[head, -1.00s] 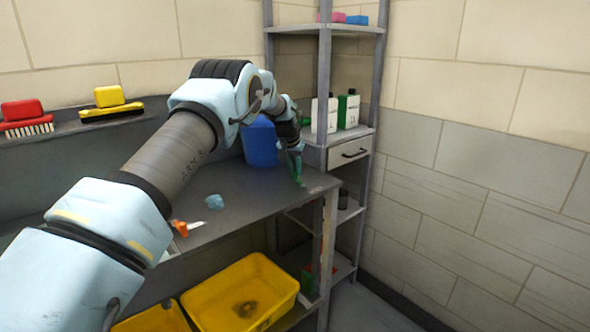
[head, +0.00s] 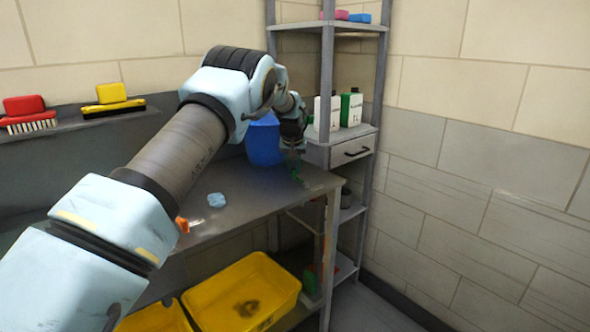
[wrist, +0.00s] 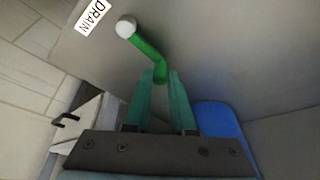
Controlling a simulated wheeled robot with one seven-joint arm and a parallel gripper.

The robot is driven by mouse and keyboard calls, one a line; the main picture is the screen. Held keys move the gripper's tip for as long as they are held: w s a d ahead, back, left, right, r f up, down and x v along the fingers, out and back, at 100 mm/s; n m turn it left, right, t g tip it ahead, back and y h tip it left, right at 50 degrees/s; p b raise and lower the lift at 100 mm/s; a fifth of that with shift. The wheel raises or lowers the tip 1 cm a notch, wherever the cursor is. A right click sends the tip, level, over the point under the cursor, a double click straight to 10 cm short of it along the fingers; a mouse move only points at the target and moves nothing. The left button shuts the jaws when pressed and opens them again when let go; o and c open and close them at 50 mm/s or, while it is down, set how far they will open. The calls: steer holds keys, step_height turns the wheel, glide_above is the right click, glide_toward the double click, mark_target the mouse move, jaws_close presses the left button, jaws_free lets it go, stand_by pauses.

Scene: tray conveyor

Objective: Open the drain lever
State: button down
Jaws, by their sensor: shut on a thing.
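A shelf rack with bottles and a drawer (head: 351,149) is just to the right. A light blue lump (head: 216,200) and an orange item (head: 182,224) lie on the table (head: 240,187). Yellow bins (head: 247,291) sit below.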

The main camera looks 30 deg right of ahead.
steer(key=c, duration=0.8)
jaws_free()
steer(key=shift+o, duration=0.2)
steer(key=shift+r, duration=0.1)
steer(key=b+v, duration=0.3)
steer(key=v, duration=0.7)
steer(key=shift+r, duration=0.3)
steer(key=shift+s, duration=0.1)
